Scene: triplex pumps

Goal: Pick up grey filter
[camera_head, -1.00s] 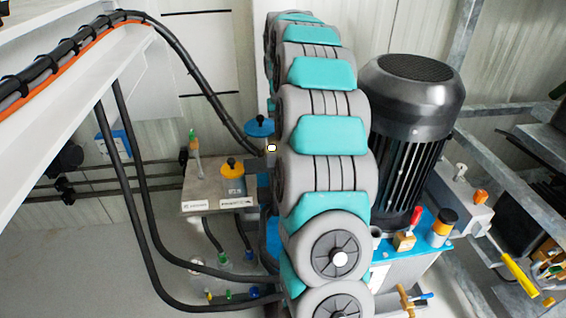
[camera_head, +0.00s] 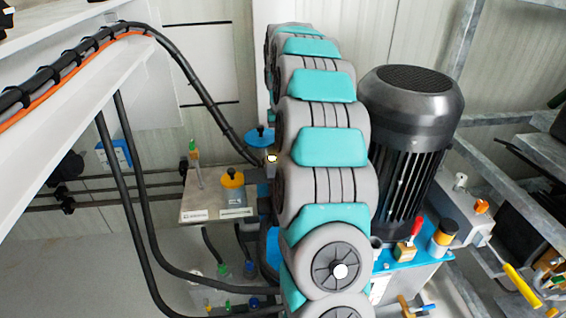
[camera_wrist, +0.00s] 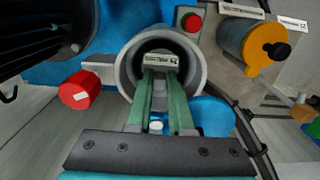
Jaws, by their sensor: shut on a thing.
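In the wrist view my gripper (camera_wrist: 161,72) has two green fingers. They reach into the mouth of a round grey cylinder (camera_wrist: 124,74), which I take to be the grey filter. The fingers are close together and shut on it. The cylinder's inside is dark, and a small white label shows by the fingertips. How the fingers bear on its wall is partly hidden. In the head view my own arm stands in front, and neither the gripper nor the held filter can be made out there.
A yellow-capped cylinder (camera_wrist: 246,45) with a black knob is at upper right in the wrist view. A red cylinder (camera_wrist: 79,91) lies left of the grey one; a blue disc (camera_wrist: 211,116) is at right. A dark motor (camera_head: 408,140) stands right of my arm; black hoses (camera_head: 138,190) run left.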

